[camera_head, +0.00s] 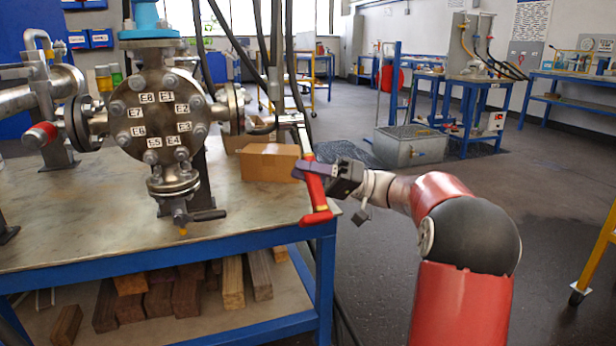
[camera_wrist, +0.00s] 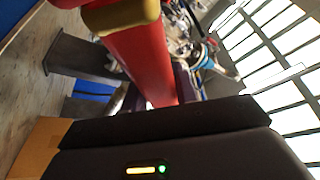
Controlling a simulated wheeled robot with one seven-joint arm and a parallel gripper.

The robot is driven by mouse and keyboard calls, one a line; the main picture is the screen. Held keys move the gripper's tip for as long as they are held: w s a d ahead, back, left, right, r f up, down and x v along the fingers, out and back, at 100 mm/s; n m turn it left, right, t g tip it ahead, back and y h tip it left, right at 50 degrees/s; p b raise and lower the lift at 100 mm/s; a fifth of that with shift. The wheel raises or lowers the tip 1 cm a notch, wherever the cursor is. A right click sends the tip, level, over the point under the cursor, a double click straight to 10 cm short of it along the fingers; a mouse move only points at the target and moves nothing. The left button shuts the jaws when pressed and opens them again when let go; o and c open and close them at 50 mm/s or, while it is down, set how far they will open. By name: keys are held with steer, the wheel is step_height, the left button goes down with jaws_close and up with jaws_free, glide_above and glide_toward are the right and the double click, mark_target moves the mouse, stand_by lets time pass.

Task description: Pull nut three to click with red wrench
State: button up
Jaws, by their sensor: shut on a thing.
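The red wrench (camera_head: 314,190) is held upright, slightly tilted, beside the table's right edge; its red handle also fills the upper middle of the wrist view (camera_wrist: 140,55). My gripper (camera_head: 312,169) is shut around the handle. The wrench's metal upper part lies near the hoses, right of the vessel; whether it touches a nut cannot be told. The vessel's round flange (camera_head: 157,112) faces me at the left, with a ring of nuts and labels E0 to E7. The nut by label E3 (camera_head: 199,131) is on the flange's right side. In the wrist view the wrench's far end is hidden.
A cardboard box (camera_head: 268,162) stands on the metal-topped table (camera_head: 110,225) just left of the wrench. Wooden blocks (camera_head: 185,295) lie on the lower shelf. Floor right of the table is clear around my arm.

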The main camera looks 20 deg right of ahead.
steer(key=a, duration=0.4)
steer(key=shift+s+a, duration=0.15)
steer(key=shift+a, duration=0.1)
stand_by(0.5)
steer(key=shift+a+b, duration=0.7)
steer(key=shift+a, duration=0.45)
